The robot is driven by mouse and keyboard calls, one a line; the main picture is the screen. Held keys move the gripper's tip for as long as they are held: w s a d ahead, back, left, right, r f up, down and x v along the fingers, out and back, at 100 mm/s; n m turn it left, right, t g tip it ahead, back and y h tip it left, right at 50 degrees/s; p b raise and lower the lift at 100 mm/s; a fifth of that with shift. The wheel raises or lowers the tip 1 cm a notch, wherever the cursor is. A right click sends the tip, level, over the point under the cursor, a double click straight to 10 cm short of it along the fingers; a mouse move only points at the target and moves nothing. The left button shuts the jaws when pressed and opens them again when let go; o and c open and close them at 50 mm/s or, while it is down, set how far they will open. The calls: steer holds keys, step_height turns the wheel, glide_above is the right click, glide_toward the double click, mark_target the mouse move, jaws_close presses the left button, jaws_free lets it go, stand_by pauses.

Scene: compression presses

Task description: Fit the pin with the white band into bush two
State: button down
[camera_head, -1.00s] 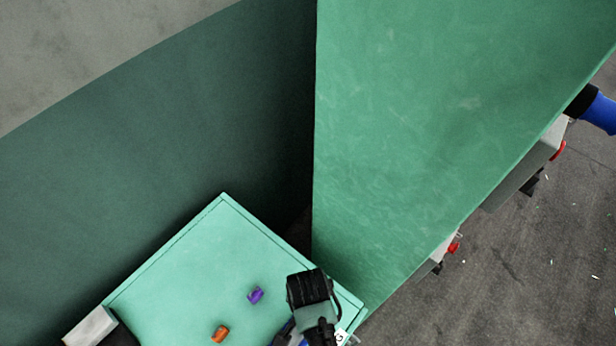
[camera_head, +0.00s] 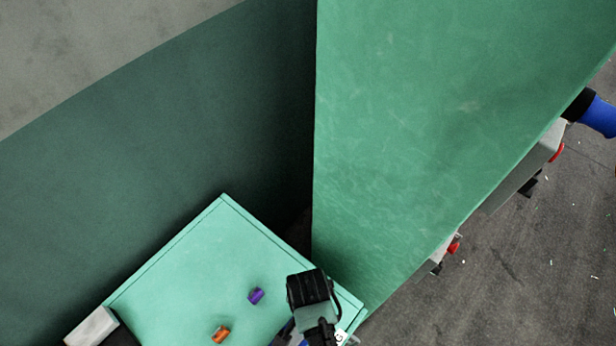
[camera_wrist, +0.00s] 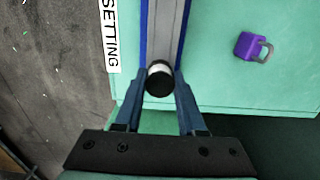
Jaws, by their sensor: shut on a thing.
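In the wrist view my gripper (camera_wrist: 161,88) has its two dark blue fingers shut on the pin (camera_wrist: 158,84). The pin shows a round black end towards the camera and a white band (camera_wrist: 160,66) just beyond it. The rest of the pin is hidden behind that end. The pin is seen over the near end of a grey strip with blue edges (camera_wrist: 166,25); I cannot tell whether it touches it. Bush two cannot be made out in either view. In the head view my black wrist covers the fingers and pin.
A purple piece with a loop (camera_wrist: 249,46) lies right of the strip; the head view also shows it (camera_head: 256,296). An orange piece (camera_head: 220,334) lies nearby on the green table (camera_head: 205,250). A "SETTING" label (camera_wrist: 112,35) is left of the strip. A tall green block (camera_head: 420,130) stands behind.

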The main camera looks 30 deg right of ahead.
steer(key=shift+r+p, duration=2.2)
steer(key=shift+p, duration=0.05)
steer(key=shift+r+p, duration=1.95)
steer(key=shift+p, duration=0.25)
